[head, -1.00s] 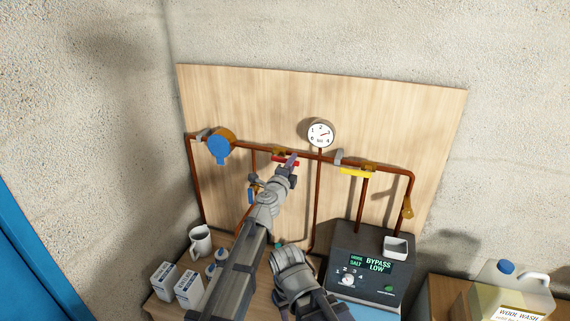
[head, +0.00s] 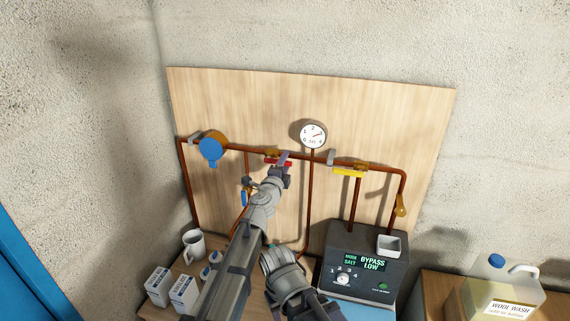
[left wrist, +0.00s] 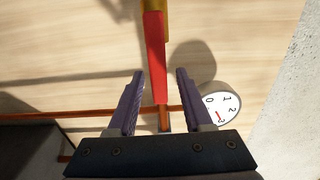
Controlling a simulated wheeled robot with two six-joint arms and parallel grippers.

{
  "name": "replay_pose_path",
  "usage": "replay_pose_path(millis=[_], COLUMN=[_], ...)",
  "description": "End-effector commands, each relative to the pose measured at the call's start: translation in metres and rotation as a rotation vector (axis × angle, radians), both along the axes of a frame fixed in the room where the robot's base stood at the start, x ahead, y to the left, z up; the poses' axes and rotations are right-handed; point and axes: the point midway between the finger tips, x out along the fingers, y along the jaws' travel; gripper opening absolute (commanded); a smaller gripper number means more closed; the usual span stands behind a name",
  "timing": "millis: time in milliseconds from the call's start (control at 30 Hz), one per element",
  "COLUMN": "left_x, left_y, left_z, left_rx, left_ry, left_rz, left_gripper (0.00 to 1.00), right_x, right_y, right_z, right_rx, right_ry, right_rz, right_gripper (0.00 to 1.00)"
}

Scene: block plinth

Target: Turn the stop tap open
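The tap with a red lever (head: 287,164) and brass body sits on the upper copper pipe of the board, left of the gauge. The lever lies along the pipe. My left gripper (head: 283,157) is at the lever and covers part of it in the head view. In the left wrist view, the red lever (left wrist: 155,58) runs down between the two purple fingers of the open left gripper (left wrist: 158,95), with a gap on each side. The brass body (left wrist: 155,5) is at the top edge.
A pressure gauge (head: 313,134) is right of the red lever. A yellow lever (head: 348,172) and a blue round fitting (head: 211,149) share the pipe. A grey control box (head: 365,262) stands below. A mug (head: 193,245) and cartons (head: 184,293) stand at lower left.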

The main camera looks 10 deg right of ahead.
Motion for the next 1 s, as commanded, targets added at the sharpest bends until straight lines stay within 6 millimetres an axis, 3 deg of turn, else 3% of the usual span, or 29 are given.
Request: replay_pose_path(millis=[367, 800, 1000], left_x=[-0.005, -0.063, -0.073], left_y=[0.002, 0.026, 0.030], left_z=[0.000, -0.001, -0.001], left_rx=[0.002, 0.001, 0.000], left_ry=[-0.001, -0.001, -0.002], left_rz=[-0.001, 0.000, 0.000], left_gripper=[0.53, 0.53, 0.53], right_x=[0.000, 0.000, 0.000], right_y=[0.000, 0.000, 0.000], right_z=[0.000, -0.001, -0.002], right_rx=[0.000, 0.000, 0.000], right_ry=[0.000, 0.000, 0.000], right_rz=[0.000, 0.000, 0.000], right_gripper=[0.50, 0.50, 0.50])
